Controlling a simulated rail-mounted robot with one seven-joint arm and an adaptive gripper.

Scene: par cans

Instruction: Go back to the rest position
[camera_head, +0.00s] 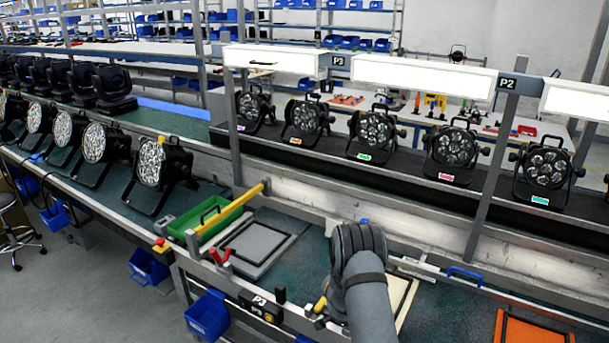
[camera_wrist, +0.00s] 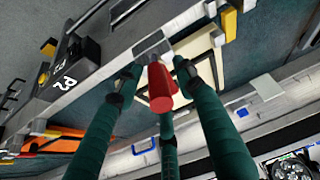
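My gripper (camera_wrist: 157,85) shows in the wrist view as three dark green fingers with black joints, their ends spread apart. A red handle-like part (camera_wrist: 160,90) shows between the finger ends; I see no finger closed on it, and contact is hard to judge. In the head view my dark wrist is over the front edge of the bench, right of the P3 box (camera_head: 260,306), and hides the fingers. A pale square frame (camera_head: 403,300) is partly hidden behind my arm.
A grey framed pad (camera_head: 258,245), a green tray (camera_head: 200,220) and a red V-shaped handle (camera_head: 220,258) lie to the left. An orange tray (camera_head: 535,328) is at right. Several par cans (camera_head: 375,135) stand on the shelf behind. Blue bins (camera_head: 207,315) hang in front.

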